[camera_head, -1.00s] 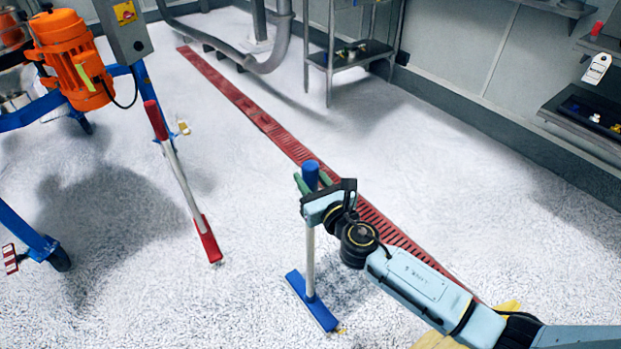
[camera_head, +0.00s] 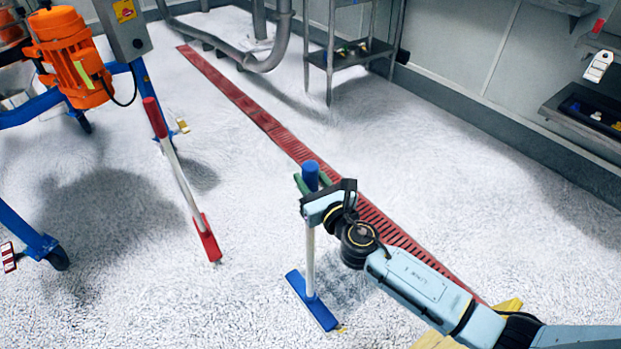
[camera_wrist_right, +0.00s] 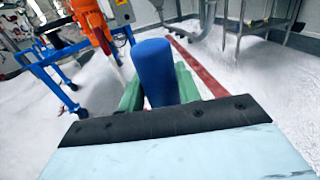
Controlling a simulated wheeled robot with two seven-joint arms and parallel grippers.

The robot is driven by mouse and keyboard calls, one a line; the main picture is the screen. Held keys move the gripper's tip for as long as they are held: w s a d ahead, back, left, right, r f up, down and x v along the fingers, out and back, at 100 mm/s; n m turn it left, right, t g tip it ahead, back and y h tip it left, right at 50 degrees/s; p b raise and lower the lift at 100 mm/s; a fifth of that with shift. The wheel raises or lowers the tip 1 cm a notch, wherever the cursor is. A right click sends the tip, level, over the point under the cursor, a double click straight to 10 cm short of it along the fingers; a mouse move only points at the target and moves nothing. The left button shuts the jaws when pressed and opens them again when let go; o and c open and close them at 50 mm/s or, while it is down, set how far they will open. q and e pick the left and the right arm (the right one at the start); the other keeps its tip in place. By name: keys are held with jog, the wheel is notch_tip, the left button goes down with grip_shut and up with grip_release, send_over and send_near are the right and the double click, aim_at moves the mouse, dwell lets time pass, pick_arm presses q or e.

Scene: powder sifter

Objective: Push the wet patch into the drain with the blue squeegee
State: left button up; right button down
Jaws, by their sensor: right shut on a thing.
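The blue squeegee has a blue grip, a pale pole (camera_head: 310,255) and a blue head (camera_head: 312,301) low at the floor. My right gripper (camera_head: 312,184) is shut on its blue grip, which stands up between the green fingers in the right wrist view (camera_wrist_right: 154,72). The red slotted drain (camera_head: 262,122) runs diagonally across the floor, partly hidden by my right arm. A darker grey patch (camera_head: 345,286) lies between the squeegee head and the drain; I cannot tell how much of it is wet and how much is shadow. My left gripper is out of view.
A red squeegee (camera_head: 180,175) with a white pole stands left of the drain. An orange motor (camera_head: 72,60) on a blue wheeled frame (camera_head: 30,235) is at the left. A metal rack (camera_head: 345,65) stands at the back. A yellow object (camera_head: 510,306) is partly behind my arm.

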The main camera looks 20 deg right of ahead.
jog(key=shift+w+r, duration=0.1)
jog(key=shift+r, duration=0.05)
jog(key=w+d+b, duration=0.4)
jog(key=d, duration=0.7)
jog(key=w+d+b, duration=0.4)
jog(key=d, duration=0.8)
dwell(2.2)
jog(key=shift+w, duration=0.1)
jog(key=w+d+b, duration=0.2)
jog(key=d, duration=0.5)
jog(key=w+d+b, duration=0.1)
jog(key=w+d, duration=0.2)
jog(key=d, duration=0.5)
jog(key=shift+b, duration=0.4)
dwell(1.0)
